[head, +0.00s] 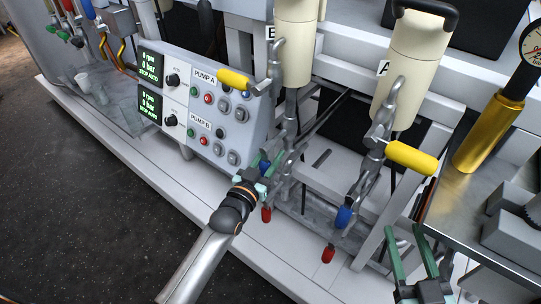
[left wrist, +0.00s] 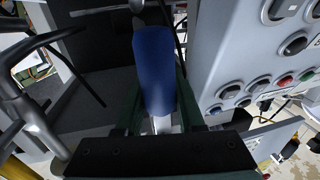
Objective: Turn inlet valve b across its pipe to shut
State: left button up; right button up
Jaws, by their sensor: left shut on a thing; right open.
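Inlet valve b has a blue lever handle (left wrist: 154,68), seen in the left wrist view between my green fingers. My left gripper (head: 268,165) is shut on that handle, low in front of the pipe (head: 291,130) under the cream cylinder marked B. In the head view my fingers hide most of the handle, so its exact angle to the pipe is hard to tell; it shows to the left of the pipe. My right gripper (head: 403,232) is open and empty at the lower right, below pump A's pipework.
The pump control panel (head: 205,100) stands close left of my left gripper. Yellow handles (head: 233,78) (head: 411,158), a second blue handle (head: 344,216) and red handles (head: 266,214) (head: 328,255) are nearby. A steel table (head: 460,205) is at the right. The dark floor (head: 110,200) is clear.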

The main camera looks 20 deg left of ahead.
pick_arm(q)
grip_shut()
dwell(0.9)
